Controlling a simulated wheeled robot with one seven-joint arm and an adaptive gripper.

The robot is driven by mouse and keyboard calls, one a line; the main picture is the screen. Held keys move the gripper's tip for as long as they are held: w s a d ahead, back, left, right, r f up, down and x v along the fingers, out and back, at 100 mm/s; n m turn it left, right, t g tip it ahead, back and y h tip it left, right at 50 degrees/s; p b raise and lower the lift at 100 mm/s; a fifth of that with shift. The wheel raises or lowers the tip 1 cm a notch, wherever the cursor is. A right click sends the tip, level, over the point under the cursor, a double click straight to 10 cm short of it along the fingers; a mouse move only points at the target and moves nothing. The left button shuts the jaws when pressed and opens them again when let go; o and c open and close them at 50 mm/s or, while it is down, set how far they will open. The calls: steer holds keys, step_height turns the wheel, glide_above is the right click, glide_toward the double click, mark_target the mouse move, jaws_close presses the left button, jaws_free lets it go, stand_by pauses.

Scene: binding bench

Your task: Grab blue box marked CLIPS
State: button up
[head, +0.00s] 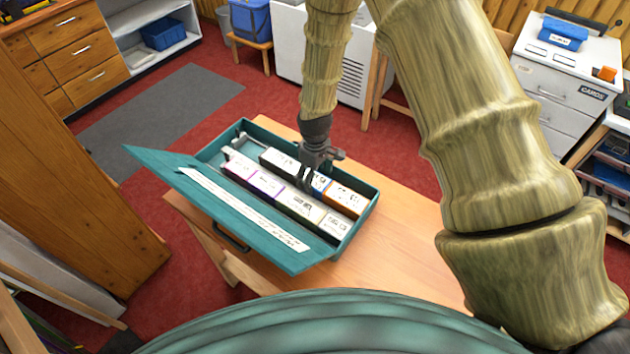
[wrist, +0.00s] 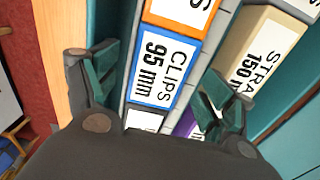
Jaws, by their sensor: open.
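The blue box marked CLIPS (wrist: 164,66) has a white label reading "CLIPS 95 mm" with a blue border. It lies in a row of boxes inside the open teal case (head: 362,207). In the head view the blue box (head: 321,183) shows only in part beside my gripper (head: 306,184), which hides some of it. In the wrist view my gripper (wrist: 158,98) is open, with its two fingers apart on either side of the CLIPS box. Nothing is held. I cannot tell whether the fingers touch anything.
An orange box (wrist: 182,12) adjoins the CLIPS box, and a tan box (wrist: 262,52) stands in the neighbouring row. The case's lid (head: 165,170) is open to the left. The wooden table (head: 408,232) is clear to the right of the case.

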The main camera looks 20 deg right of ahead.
steer(key=shift+w+f, duration=0.25)
steer(key=shift+f, duration=0.4)
steer(key=shift+s+r, duration=0.1)
steer(key=shift+s, duration=0.15)
steer(key=shift+w, duration=0.15)
steer(key=c, duration=1.2)
steer(key=shift+o, duration=0.2)
